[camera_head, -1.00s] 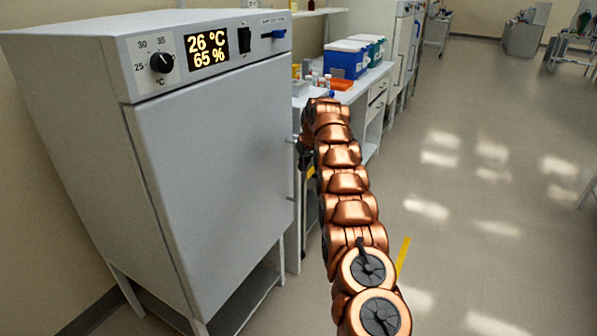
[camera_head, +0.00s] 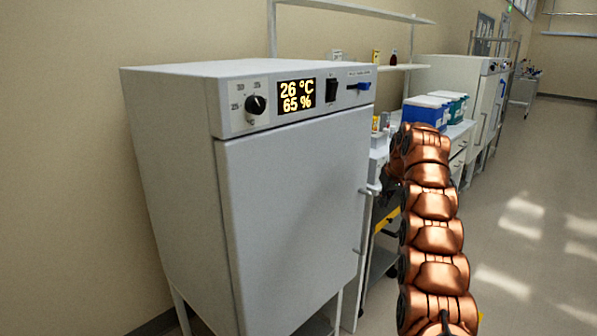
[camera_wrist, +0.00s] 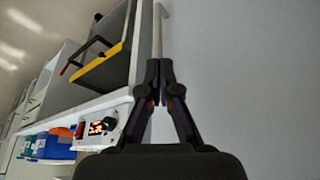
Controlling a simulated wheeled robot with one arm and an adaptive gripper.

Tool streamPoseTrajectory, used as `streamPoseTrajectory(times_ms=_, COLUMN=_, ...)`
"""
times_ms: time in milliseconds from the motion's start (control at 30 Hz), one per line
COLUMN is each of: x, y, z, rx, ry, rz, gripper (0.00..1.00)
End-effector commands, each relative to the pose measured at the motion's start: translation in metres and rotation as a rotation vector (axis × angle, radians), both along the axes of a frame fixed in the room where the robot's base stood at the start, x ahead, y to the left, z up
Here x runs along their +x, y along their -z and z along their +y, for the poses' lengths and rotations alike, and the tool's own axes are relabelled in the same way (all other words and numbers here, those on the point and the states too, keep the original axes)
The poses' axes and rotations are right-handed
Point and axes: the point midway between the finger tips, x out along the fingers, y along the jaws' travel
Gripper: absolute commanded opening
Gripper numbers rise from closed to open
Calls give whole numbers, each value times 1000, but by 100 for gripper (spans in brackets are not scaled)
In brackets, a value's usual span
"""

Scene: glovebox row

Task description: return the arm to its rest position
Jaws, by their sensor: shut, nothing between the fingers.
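My copper arm reaches forward along the right side of the head view. My gripper (camera_head: 391,181) is dark and partly hidden by the arm there, close to the handle side of the grey cabinet (camera_head: 290,210). The wrist view shows my gripper (camera_wrist: 158,97) with its fingers together and nothing between them. A thin pale bar, which looks like the door handle (camera_wrist: 158,30), shows just beyond the fingertips. I cannot tell whether they touch. The cabinet door (camera_wrist: 250,80) fills the right of the wrist view. The door looks shut, and the display (camera_head: 297,95) reads 26 °C and 65 %.
A bench with a blue box (camera_head: 425,112) and small bottles stands beyond the cabinet. Another white cabinet (camera_head: 445,80) stands farther back. A wall shelf (camera_head: 405,67) is above the bench. Open floor (camera_head: 530,240) lies to the right.

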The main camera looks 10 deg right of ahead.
Motion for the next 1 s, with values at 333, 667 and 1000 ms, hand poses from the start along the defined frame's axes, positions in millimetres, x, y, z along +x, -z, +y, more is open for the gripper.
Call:
streamPoseTrajectory(times_ms=333, x=-26, y=-35, z=37, rx=30, ry=5, rz=48, gripper=0)
streamPoseTrajectory(times_ms=667, x=-82, y=-70, z=88, rx=59, ry=14, rz=123, gripper=0)
streamPoseTrajectory(times_ms=1000, x=-159, y=-92, z=137, rx=71, ry=21, rz=210, gripper=0)
